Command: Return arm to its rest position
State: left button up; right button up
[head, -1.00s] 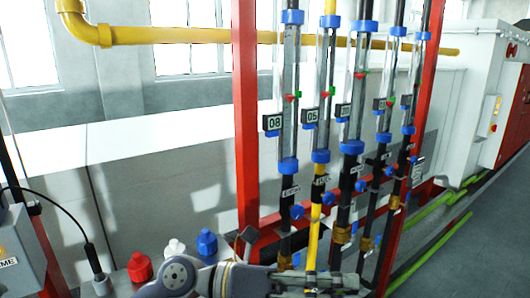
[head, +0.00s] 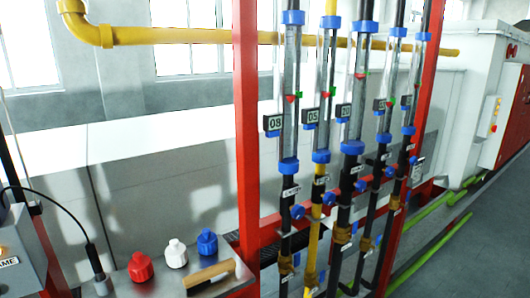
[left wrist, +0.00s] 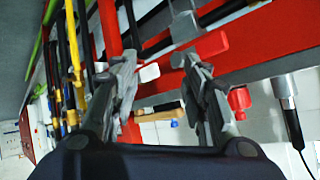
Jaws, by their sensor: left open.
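My left gripper (left wrist: 160,65) shows in the left wrist view with its two fingers spread apart. I see nothing held between them; a red frame bar and pale wall show behind the gap. The left arm and gripper are out of the head view. My right gripper is in neither view.
A metal shelf (head: 128,290) at the lower left of the head view bears a red cap (head: 140,266), a white cap (head: 176,254), a blue cap (head: 207,242) and a wooden-handled tool (head: 208,275). A red frame post (head: 246,120) and several vertical tubes (head: 290,165) stand beside it.

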pick_arm(q)
jog(key=s+f+n+g, duration=0.1)
jog(key=s+f+g, duration=0.35)
jog(key=s, duration=0.45)
jog(key=s+f+n+g, duration=0.1)
jog(key=s+f+g, duration=0.3)
jog(key=s, duration=0.5)
jog(key=s+f+x, duration=0.1)
jog(key=s+x, duration=0.1)
jog(key=x, duration=1)
jog(key=s+d+x, duration=0.1)
jog(key=s+x, duration=0.2)
jog(key=x, duration=0.9)
jog(key=s+a+f, duration=0.2)
jog(key=s+f, duration=0.6)
jog(key=f, duration=0.1)
jog(key=s+a+f+g, duration=0.1)
jog(key=s+a+f, duration=0.1)
jog(key=s+f, duration=0.7)
jog(key=shift+s+f+m, duration=0.2)
jog(key=shift+f+m, duration=0.1)
jog(key=shift+m, duration=0.1)
